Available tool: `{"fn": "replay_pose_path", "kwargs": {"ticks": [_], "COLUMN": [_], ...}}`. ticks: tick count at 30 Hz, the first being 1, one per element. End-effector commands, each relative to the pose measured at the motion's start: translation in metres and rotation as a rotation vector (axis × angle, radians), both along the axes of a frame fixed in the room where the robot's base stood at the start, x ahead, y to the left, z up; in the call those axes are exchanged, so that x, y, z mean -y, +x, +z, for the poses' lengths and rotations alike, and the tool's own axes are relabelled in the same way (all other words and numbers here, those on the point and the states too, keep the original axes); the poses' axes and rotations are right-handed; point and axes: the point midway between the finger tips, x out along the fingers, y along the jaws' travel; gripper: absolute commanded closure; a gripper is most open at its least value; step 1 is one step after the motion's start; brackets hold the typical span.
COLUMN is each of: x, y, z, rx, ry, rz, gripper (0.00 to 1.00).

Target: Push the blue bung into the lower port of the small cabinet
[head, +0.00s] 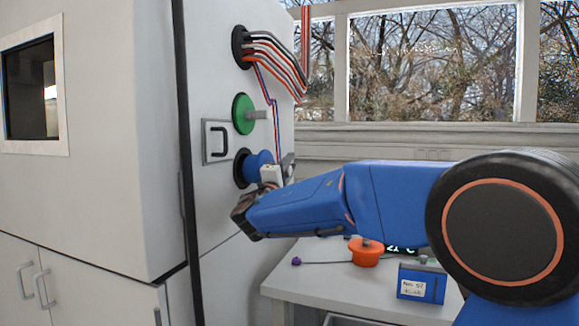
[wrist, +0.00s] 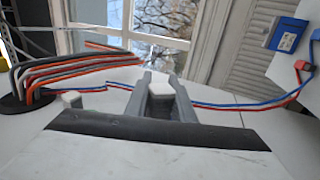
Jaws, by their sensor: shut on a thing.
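The blue bung (head: 257,165) is at the lower port (head: 240,168) of the small cabinet (head: 225,215), in front of its black rim. It overlaps the rim in the head view, and I cannot tell how deep it sits. My gripper (head: 281,171) is at the bung's outer side, right of the port. In the wrist view my gripper (wrist: 160,92) is shut on a pale block, which seems to be the bung's grip. The bung's blue body is hidden in the wrist view.
A green bung (head: 244,114) with a grey grip sits just above, beside a black handle (head: 218,140). Cables (head: 275,58) leave the top port, and thin red and blue wires run down near my gripper. An orange bung (head: 366,253) and a blue box (head: 421,284) stand on the table.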

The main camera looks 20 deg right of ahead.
Motion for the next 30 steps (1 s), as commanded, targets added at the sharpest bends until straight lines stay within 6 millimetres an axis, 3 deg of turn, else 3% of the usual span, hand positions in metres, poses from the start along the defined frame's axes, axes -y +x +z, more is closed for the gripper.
{"fn": "replay_pose_path", "kwargs": {"ticks": [30], "x": [-0.013], "y": [0.009], "z": [0.001], "rx": [0.001], "ry": [0.000], "rz": [0.000], "gripper": [1.00]}}
